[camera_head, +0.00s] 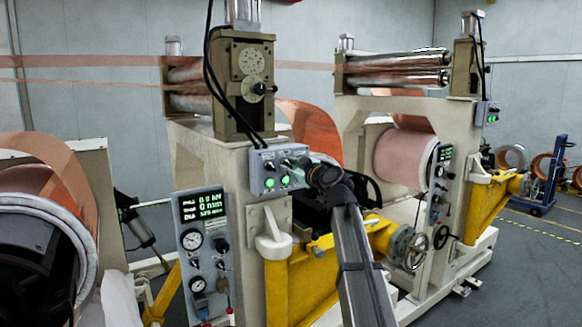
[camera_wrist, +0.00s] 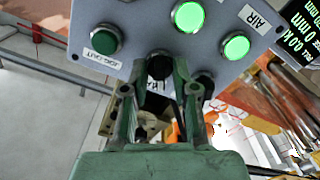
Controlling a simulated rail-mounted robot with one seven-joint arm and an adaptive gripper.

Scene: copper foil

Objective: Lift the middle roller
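Silvery rollers (camera_head: 398,79) lie across the right stand. More rollers (camera_head: 192,103) show behind the near stand's post; I cannot tell which is the middle one. A grey control box (camera_head: 262,172) on the near stand carries lit green buttons and black knobs. My gripper (camera_head: 322,176) is at the right part of this box. In the wrist view the green fingers of my gripper (camera_wrist: 160,88) stand apart, with a gap between them. A black knob (camera_wrist: 158,66) on the control box (camera_wrist: 140,22) shows at the gap; I cannot tell whether the fingers touch it.
A gauge panel (camera_head: 203,255) with a lit display stands left of my arm. A yellow beam (camera_head: 300,282) and a handwheel (camera_head: 408,247) are close by. Copper foil (camera_head: 90,62) runs across at the back. A blue hand truck (camera_head: 545,180) stands far right, beside open floor.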

